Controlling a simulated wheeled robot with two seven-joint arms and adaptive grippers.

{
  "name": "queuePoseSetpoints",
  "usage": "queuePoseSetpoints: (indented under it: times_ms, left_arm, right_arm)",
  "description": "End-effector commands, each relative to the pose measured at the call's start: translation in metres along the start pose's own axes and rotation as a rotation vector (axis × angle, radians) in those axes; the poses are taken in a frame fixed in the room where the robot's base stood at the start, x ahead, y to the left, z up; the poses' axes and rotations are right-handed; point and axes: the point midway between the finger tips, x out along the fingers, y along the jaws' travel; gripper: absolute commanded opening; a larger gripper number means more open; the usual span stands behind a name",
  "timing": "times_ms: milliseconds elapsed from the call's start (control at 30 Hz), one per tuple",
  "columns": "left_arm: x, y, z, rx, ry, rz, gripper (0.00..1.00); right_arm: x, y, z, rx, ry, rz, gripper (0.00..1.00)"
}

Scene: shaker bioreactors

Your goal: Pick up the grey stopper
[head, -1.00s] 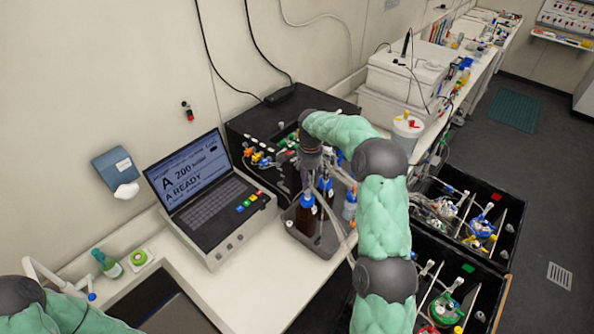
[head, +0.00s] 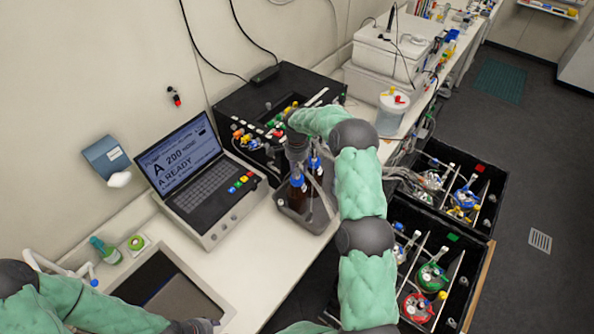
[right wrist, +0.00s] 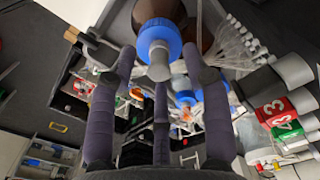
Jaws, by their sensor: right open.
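In the right wrist view a short grey stopper-like piece (right wrist: 159,62) sits on the blue cap (right wrist: 160,38) of a brown bottle, just beyond my fingertips. My right gripper (right wrist: 164,76) is open, its dark fingers spread around the line to that piece, with nothing held. In the head view the right gripper (head: 298,160) is above the brown bottles (head: 297,195) in a dark tray (head: 318,222); my wrist hides part of them, and I cannot make out the stopper there. A dark end of my left arm, likely the left gripper (head: 195,326), shows at the bottom edge; its fingers are unclear.
A laptop-like controller (head: 215,215) stands left of the bottles, a black device box (head: 240,105) behind. Tubes hang around the bottles. Black crates (head: 440,215) with colored-lid vessels stand at right. The white bench (head: 250,262) is clear in front.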

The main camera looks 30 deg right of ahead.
Motion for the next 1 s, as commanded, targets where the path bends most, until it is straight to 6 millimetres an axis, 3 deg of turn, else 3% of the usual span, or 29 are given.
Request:
queuePoseSetpoints:
  times_ms: [133, 400, 533, 600, 667, 700, 800, 1000]
  left_arm:
    - [-0.005, 0.002, 0.000, 0.000, 0.000, 0.000, 0.40]
    - [-0.004, 0.002, 0.000, 0.000, 0.000, 0.000, 0.40]
    - [-0.004, 0.002, 0.000, 0.000, 0.000, 0.000, 0.40]
    - [-0.004, 0.002, 0.000, 0.000, 0.000, 0.000, 0.40]
    - [-0.004, 0.002, 0.000, 0.000, 0.000, 0.000, 0.40]
    - [-0.004, 0.002, 0.000, 0.000, 0.000, 0.000, 0.40]
    - [-0.004, 0.002, 0.000, 0.000, 0.000, 0.000, 0.40]
    - [-0.004, 0.002, 0.000, 0.000, 0.000, 0.000, 0.40]
  right_arm:
    - [0.013, 0.001, 0.001, 0.000, -0.001, 0.002, 0.49]
    - [0.015, 0.001, 0.000, -0.001, -0.001, 0.000, 0.49]
    - [0.015, 0.001, 0.000, -0.001, -0.001, 0.000, 0.14]
    - [0.015, 0.001, 0.000, -0.001, -0.001, 0.000, 0.07]
    - [0.015, 0.001, 0.000, -0.001, -0.001, 0.000, 0.07]
    - [0.015, 0.001, 0.000, -0.001, -0.001, 0.001, 0.25]
    - [0.015, 0.001, 0.001, -0.001, -0.001, 0.001, 0.49]
    - [0.015, 0.001, 0.000, -0.001, -0.001, 0.001, 0.49]
